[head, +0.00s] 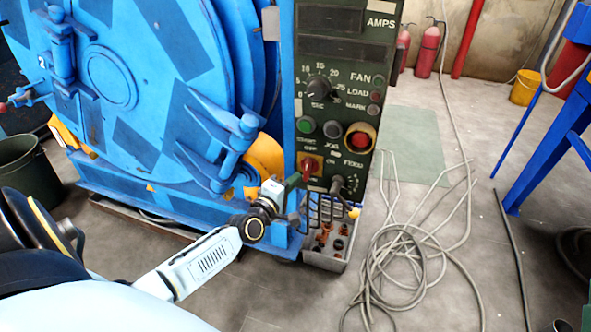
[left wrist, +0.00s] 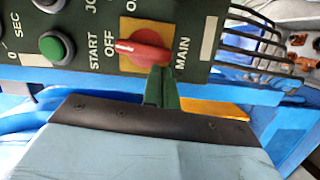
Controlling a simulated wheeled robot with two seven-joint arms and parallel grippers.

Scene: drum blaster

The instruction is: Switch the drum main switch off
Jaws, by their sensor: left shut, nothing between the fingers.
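The main switch is a red rotary handle (head: 309,165) on a yellow plate, low on the dark green control panel (head: 343,60). In the left wrist view the red handle (left wrist: 143,48) lies across the plate, roughly in line between the OFF and MAIN lettering. My left gripper (head: 296,181) is just below and left of the switch in the head view. Its green fingers (left wrist: 161,88) are shut and empty, with their tips at the handle's MAIN-side end. Whether they touch it I cannot tell. My right gripper is not in view.
A green button (left wrist: 53,46) sits by the START label. A red stop button (head: 360,139) and a dark knob (head: 343,186) are nearby. A wire guard (head: 325,208) is below the panel. The blue drum machine (head: 130,90) fills the left; coiled cable (head: 405,260) lies right.

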